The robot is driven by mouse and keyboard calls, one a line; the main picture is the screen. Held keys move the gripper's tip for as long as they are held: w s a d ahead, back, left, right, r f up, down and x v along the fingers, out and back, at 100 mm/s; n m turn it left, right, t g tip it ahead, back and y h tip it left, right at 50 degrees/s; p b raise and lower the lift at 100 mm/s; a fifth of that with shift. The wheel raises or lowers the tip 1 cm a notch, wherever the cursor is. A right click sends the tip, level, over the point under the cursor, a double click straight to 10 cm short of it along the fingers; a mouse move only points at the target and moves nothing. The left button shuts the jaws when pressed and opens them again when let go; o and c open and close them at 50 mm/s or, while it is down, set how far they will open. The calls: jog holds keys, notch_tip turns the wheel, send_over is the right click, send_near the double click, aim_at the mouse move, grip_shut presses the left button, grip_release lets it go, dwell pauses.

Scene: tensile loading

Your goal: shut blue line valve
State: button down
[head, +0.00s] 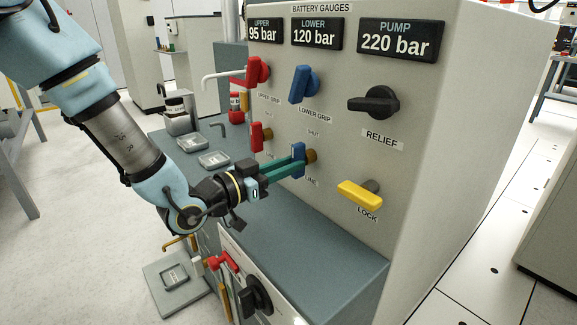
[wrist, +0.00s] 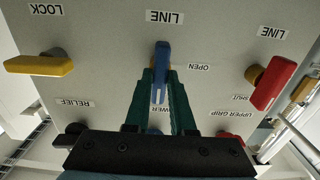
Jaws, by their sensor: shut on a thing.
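The blue line valve handle (head: 298,153) is on the grey panel's lower row, between the red line valve (head: 257,137) and the yellow lock handle (head: 360,196). It stands upright, with a SHUT label just above it in the head view. My gripper (head: 293,164) reaches it from the left, its teal fingers shut on the handle. In the wrist view, which is upside down, the blue handle (wrist: 160,62) sits between the fingertips (wrist: 160,76). It points straight down there, and an OPEN label is to its right. The fingers cover part of the handle.
The blue lower grip handle (head: 303,85) is above, with the red upper grip handle (head: 257,71) left of it and the black relief knob (head: 375,103) to the right. Gauges read 95, 120 and 220 bar. The grey ledge (head: 315,232) below is clear at the front.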

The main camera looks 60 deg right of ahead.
jog(key=c, duration=0.8)
grip_release()
jog(key=shift+o, duration=0.2)
jog(key=v, duration=1.1)
jog(key=shift+p, duration=0.35)
jog(key=shift+d, duration=0.1)
